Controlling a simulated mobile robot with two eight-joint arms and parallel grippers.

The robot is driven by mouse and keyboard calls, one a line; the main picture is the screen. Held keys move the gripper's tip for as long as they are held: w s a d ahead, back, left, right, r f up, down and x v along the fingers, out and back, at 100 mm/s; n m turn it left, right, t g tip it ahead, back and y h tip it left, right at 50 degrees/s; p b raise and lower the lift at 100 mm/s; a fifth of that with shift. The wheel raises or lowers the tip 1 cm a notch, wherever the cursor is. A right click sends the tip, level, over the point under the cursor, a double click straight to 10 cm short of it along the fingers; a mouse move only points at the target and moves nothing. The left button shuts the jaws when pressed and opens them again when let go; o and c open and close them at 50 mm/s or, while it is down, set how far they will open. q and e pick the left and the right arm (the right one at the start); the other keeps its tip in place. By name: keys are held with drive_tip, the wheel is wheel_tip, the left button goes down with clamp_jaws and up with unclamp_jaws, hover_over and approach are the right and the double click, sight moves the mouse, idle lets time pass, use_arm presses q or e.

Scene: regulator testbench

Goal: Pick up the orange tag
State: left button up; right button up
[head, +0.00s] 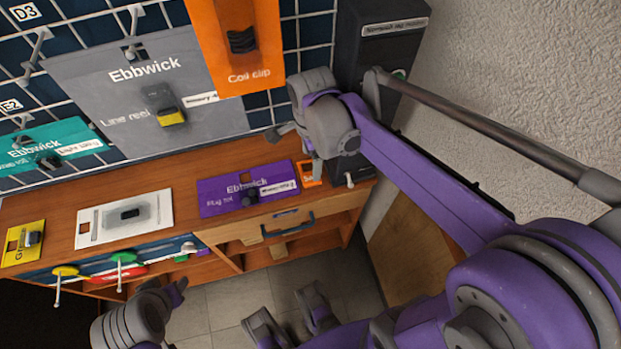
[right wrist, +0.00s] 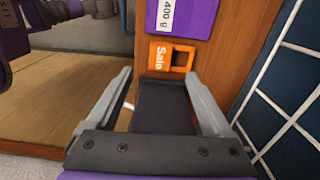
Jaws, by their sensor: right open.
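The orange tag (head: 310,173) is small, with a square hole, and lies on the right end of the wooden bench top. In the right wrist view the tag (right wrist: 159,57) reads "Sale" and lies just beyond the fingertips, not between them. My right gripper (head: 295,157) is open and empty near the tag; its two fingers also show in the right wrist view (right wrist: 158,76). In the head view, part of the tag's surroundings is hidden by this gripper. My left gripper (head: 176,292) seems to show only partly at the bottom left, away from the tag; its jaw state is unclear.
A purple Ebbwick card (head: 225,203) lies left of the tag. A dark block (right wrist: 165,105) shows between the right fingers. A white panel (head: 90,225) lies farther left.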

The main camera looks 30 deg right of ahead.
sight(311, 177)
drive_tip(key=shift+w+d+f, duration=0.1)
drive_tip(key=shift+f, duration=0.35)
wheel_tip(311, 177, down, 7)
drive_tip(key=shift+r+b, duration=0.15)
drive_tip(key=shift+b, duration=0.6)
clamp_jaws()
drive_tip(key=shift+r, duration=0.2)
